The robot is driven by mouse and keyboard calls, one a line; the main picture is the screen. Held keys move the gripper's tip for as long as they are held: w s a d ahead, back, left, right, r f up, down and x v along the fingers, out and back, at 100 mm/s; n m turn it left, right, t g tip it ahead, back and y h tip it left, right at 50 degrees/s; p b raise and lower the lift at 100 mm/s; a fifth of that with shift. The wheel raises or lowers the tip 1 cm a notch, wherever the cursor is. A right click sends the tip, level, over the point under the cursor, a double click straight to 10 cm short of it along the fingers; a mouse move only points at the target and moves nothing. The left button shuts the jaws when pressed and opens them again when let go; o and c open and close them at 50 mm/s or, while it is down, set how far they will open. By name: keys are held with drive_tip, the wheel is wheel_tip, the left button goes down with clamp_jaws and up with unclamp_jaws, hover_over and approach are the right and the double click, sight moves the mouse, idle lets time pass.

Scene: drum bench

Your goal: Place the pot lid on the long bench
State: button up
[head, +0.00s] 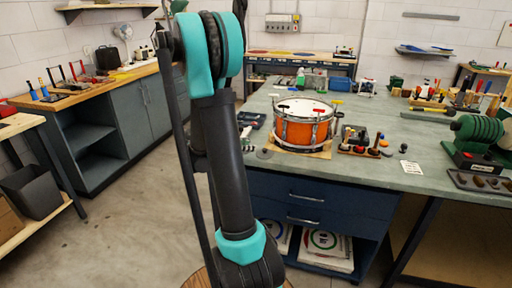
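I cannot make out a pot lid in the head view. My arm hangs through the middle of the picture and covers part of the scene; my gripper at its end does not show. A bench with a grey-green top (412,180) and dark blue drawers fills the right side. A wood-topped bench (125,75) with grey cabinets runs along the left wall. I cannot tell which of them is the long bench. A small dark round disc (264,154) lies near the grey-green bench's front left edge; what it is cannot be told.
An orange drum (303,126) stands on the grey-green bench, with small tools and a green machine (480,135) to its right. A round wooden top (196,279) shows at the bottom edge. Another bench (300,57) stands at the back. The grey floor (125,215) at left is clear.

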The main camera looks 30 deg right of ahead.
drive_tip(key=s+a+f+n+t+y, duration=0.1)
drive_tip(key=s+a+f+n+y, duration=0.2)
drive_tip(key=a, duration=0.6)
drive_tip(key=s+a+f+n+t+y, duration=0.1)
drive_tip(key=s+a+f+n+y, duration=0.2)
drive_tip(key=s+a+n+y, duration=0.3)
drive_tip(key=s+a+f+n+t+y, duration=0.1)
drive_tip(key=s+a+f+n+y, duration=0.2)
drive_tip(key=s+a+n, duration=0.5)
drive_tip(key=a+y, duration=0.1)
drive_tip(key=a, duration=0.4)
drive_tip(key=shift+s+f, duration=0.35)
drive_tip(key=shift+s, duration=0.05)
drive_tip(key=shift+d, duration=0.2)
drive_tip(key=shift+c, duration=0.5)
